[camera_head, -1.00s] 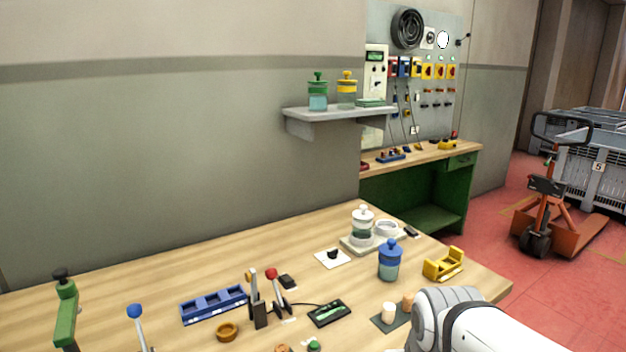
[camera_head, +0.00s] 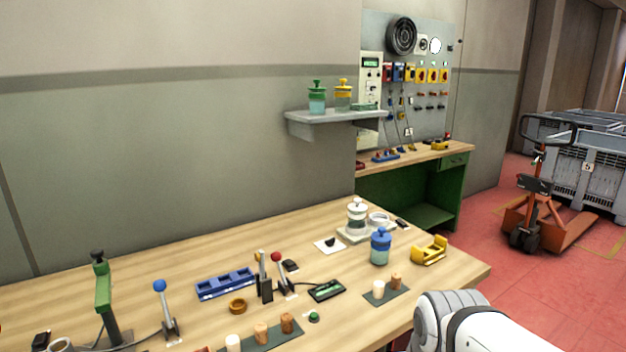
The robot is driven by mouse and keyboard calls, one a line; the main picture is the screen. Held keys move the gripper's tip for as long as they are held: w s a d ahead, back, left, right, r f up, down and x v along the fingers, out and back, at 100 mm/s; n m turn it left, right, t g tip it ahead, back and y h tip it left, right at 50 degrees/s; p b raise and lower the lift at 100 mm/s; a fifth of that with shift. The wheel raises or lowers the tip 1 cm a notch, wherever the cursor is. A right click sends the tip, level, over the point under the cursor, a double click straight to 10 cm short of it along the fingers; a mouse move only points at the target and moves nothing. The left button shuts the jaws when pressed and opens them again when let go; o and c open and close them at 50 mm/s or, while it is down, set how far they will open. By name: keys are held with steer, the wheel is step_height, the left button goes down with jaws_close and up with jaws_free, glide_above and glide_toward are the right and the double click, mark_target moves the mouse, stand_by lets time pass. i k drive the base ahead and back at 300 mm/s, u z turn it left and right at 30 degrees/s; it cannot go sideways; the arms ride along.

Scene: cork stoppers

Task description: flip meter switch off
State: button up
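A flat black meter (camera_head: 327,290) with a green display lies on the wooden table, right of the middle. A thin dark cable runs from its left side toward the levers. A small black block (camera_head: 290,265) lies behind it, and a small black piece sits on a white card (camera_head: 330,245) farther back. I cannot tell which of these, if any, is the meter's switch, or its position. My white arm shows at the bottom right; my gripper is outside the view.
A red-knobbed lever (camera_head: 279,272), blue tray (camera_head: 226,284) and blue-lidded jar (camera_head: 380,247) stand around the meter. A blue-knobbed lever (camera_head: 166,310) and green press (camera_head: 103,290) stand left. Bare wood lies behind the tray.

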mark_target(288, 262)
steer(key=u, duration=0.45)
steer(key=k, duration=1.45)
steer(key=u, duration=0.25)
steer(key=i, duration=0.5)
steer(key=z, duration=0.7)
steer(key=i, duration=1.65)
steer(key=u, duration=0.7)
